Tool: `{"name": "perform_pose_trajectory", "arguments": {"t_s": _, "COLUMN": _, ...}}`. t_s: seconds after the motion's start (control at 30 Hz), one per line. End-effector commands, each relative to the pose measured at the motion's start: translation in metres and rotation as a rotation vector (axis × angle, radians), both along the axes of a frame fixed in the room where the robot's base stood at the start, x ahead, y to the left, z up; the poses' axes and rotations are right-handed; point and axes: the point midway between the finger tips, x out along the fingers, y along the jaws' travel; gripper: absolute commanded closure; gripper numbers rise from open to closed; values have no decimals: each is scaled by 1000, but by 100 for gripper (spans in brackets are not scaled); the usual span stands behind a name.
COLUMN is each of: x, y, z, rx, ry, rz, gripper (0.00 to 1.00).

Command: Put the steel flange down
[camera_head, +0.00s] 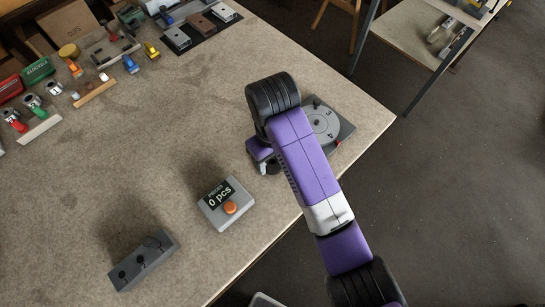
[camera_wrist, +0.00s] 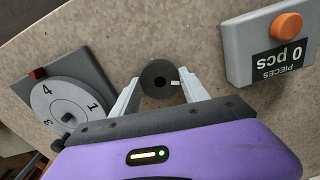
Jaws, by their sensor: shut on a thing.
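The steel flange is a dark grey ring with a central hole (camera_wrist: 158,67) in the wrist view. It sits between the two light fingertips of my gripper (camera_wrist: 158,84), which is shut on it. In the head view my gripper (camera_head: 265,163) is over the table, left of the dial fixture, and my arm hides most of it. I cannot tell whether the flange touches the tabletop or hangs just above it.
A grey box with a round numbered dial (camera_head: 322,125) stands right of my gripper. A piece counter reading 0 pcs (camera_head: 228,205) and a grey block with holes (camera_head: 143,262) stand to the left. Tools and parts crowd the table's far left. The middle of the tabletop (camera_head: 180,120) is clear.

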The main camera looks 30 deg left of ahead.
Motion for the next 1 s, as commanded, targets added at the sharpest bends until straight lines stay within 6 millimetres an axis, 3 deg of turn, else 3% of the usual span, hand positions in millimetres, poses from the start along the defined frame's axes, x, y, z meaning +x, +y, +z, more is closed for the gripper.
{"name": "perform_pose_trajectory", "arguments": {"t_s": 0.1, "x": 0, "y": 0, "z": -3, "rx": 0, "ry": 0, "rz": 0, "gripper": 100}}
{"name": "perform_pose_trajectory", "arguments": {"t_s": 0.13, "x": 0, "y": 0, "z": -3, "rx": 0, "ry": 1, "rz": 0, "gripper": 42}}
{"name": "perform_pose_trajectory", "arguments": {"t_s": 0.2, "x": 0, "y": 0, "z": -3, "rx": 0, "ry": 0, "rz": 0, "gripper": 28}}
{"name": "perform_pose_trajectory", "arguments": {"t_s": 0.67, "x": 1, "y": 1, "z": 6, "rx": 2, "ry": -2, "rz": 1, "gripper": 26}}
{"name": "perform_pose_trajectory", "arguments": {"t_s": 0.77, "x": 1, "y": 1, "z": 20, "rx": 3, "ry": -4, "rz": 2, "gripper": 26}}
{"name": "perform_pose_trajectory", "arguments": {"t_s": 0.9, "x": 1, "y": 0, "z": 58, "rx": 0, "ry": -4, "rz": 0, "gripper": 26}}
{"name": "perform_pose_trajectory", "arguments": {"t_s": 1.0, "x": 1, "y": 0, "z": 73, "rx": 0, "ry": -1, "rz": 1, "gripper": 26}}
